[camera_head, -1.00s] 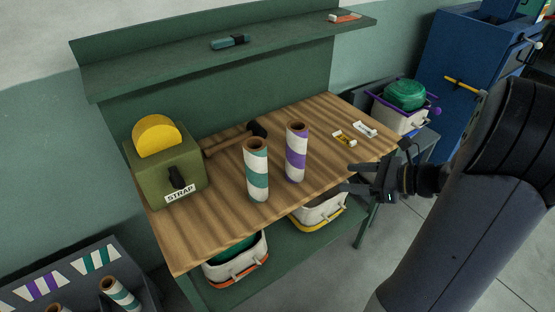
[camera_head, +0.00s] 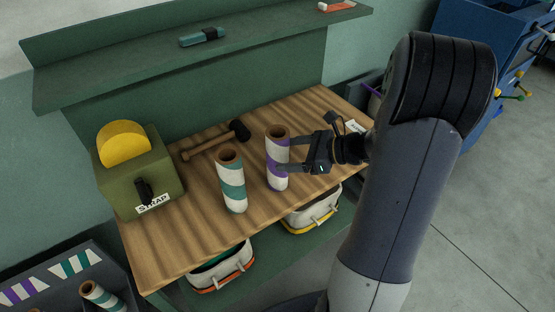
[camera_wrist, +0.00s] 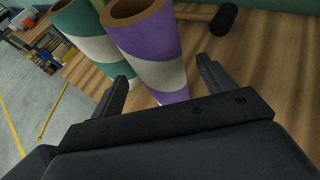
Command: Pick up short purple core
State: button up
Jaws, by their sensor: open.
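The purple core (camera_head: 278,150), a purple-and-white spiral-striped tube with a brown inner wall, stands upright on the wooden bench top. My gripper (camera_head: 287,155) comes at it from the right, with its fingers reaching to the core's side in the head view. In the wrist view the core (camera_wrist: 152,42) shows between the two fingers of my gripper (camera_wrist: 163,82), which is open and not closed on it. Whether either finger touches the core cannot be told.
A teal-and-white core (camera_head: 231,180) stands close left of the purple one. A mallet (camera_head: 215,142) lies behind them. A green strap dispenser (camera_head: 140,175) stands at the bench's left end. A shelf (camera_head: 200,60) overhangs the back. Bins (camera_head: 222,268) sit below the bench.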

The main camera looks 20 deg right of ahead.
aim_at(277, 155)
jog(key=x, duration=0.4)
jog(key=shift+a, duration=0.1)
jog(key=c, duration=1.1)
jog(key=shift+c, duration=0.5)
jog(key=shift+r, duration=0.1)
